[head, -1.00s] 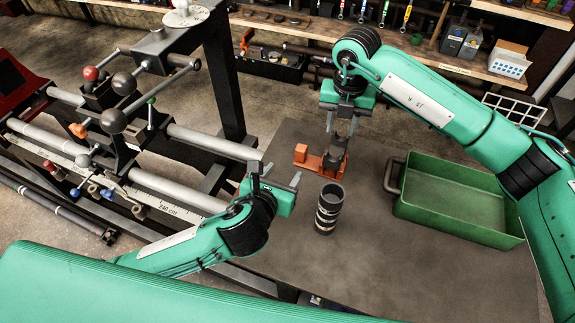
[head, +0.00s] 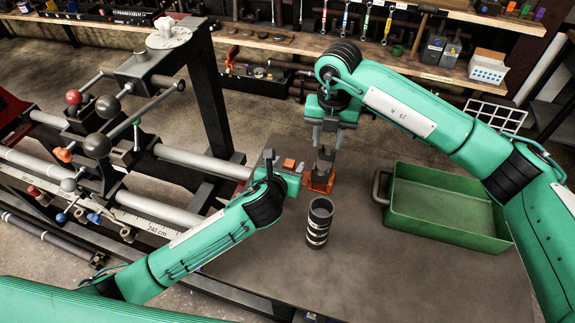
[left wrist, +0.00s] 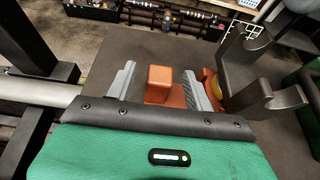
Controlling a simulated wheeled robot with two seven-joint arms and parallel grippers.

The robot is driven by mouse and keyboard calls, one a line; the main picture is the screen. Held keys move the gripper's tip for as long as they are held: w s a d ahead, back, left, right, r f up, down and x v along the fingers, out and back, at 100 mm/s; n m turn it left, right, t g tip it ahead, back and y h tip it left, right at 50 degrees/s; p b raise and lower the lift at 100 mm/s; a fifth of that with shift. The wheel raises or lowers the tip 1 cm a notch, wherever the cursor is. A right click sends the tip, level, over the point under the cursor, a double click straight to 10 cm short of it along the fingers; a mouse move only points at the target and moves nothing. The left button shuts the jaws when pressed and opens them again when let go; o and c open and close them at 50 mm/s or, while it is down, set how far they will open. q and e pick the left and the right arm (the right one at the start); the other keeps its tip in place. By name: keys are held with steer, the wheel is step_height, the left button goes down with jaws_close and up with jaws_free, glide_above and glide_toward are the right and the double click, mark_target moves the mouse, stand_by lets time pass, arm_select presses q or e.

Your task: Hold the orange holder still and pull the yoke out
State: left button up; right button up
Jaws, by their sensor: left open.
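The orange holder (head: 320,183) stands on the grey table, with the dark grey yoke (head: 325,160) upright in it. In the left wrist view the holder's orange block (left wrist: 160,84) lies between the two grey fingers of my left gripper (left wrist: 159,80). That gripper is open, with a visible gap on each side of the block. In the head view my left gripper (head: 285,166) is at the holder's left end. My right gripper (head: 327,138) points down from above at the yoke's top. Whether its fingers are closed on the yoke is unclear.
A black ringed cylinder (head: 319,222) stands in front of the holder. A green tray (head: 447,213) is at the right of the table. The lathe (head: 105,150) is on the left. The front of the table is mostly clear.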

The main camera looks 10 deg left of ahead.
arm_select(q)
steer(key=c, duration=1.1)
steer(key=shift+s+f+p, duration=0.1)
steer(key=shift+f+p, duration=0.1)
steer(key=shift+p, duration=0.25)
steer(key=shift+c, duration=0.2)
stand_by(0.6)
